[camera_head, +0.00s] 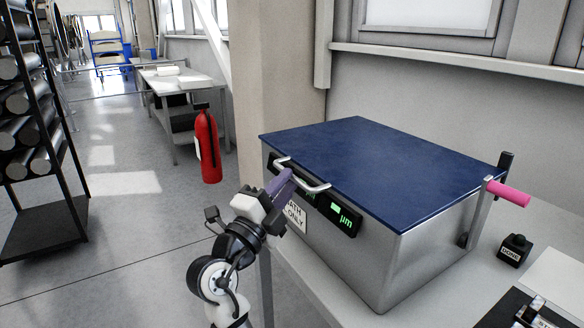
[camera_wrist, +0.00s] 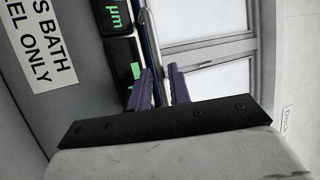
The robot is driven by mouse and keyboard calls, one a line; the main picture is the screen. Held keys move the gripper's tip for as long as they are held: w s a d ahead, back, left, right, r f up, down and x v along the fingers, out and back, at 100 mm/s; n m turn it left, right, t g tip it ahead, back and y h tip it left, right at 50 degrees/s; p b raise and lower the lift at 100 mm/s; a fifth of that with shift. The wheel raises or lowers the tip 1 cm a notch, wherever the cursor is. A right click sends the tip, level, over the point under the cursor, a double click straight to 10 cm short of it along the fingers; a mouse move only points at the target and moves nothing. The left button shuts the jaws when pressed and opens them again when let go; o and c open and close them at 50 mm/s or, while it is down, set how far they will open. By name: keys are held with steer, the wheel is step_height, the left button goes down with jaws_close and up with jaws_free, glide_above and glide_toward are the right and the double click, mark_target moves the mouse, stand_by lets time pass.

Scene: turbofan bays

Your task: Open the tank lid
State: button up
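The tank (camera_head: 420,255) is a grey metal box on the bench, with a flat blue lid (camera_head: 385,165) lying closed on top. A pale bar handle (camera_head: 316,188) runs along the lid's front edge. My gripper (camera_head: 284,178) is at the middle of this handle. In the wrist view, my gripper's purple fingers (camera_wrist: 161,70) are apart, with the handle bar (camera_wrist: 154,52) reaching between them, nearer the left finger. I see a gap beside the right finger. Whether either finger touches the bar cannot be told.
A pink-gripped lever (camera_head: 509,193) stands at the tank's right side. A small black button box (camera_head: 515,249) sits on the bench to the right. A red fire extinguisher (camera_head: 207,145) is at the left, and a rack of cylinders (camera_head: 35,130) stands further left.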

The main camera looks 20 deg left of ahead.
steer(key=shift+p+x, duration=0.3)
steer(key=shift+x, duration=1.15)
steer(key=shift+c, duration=0.2)
jaws_close()
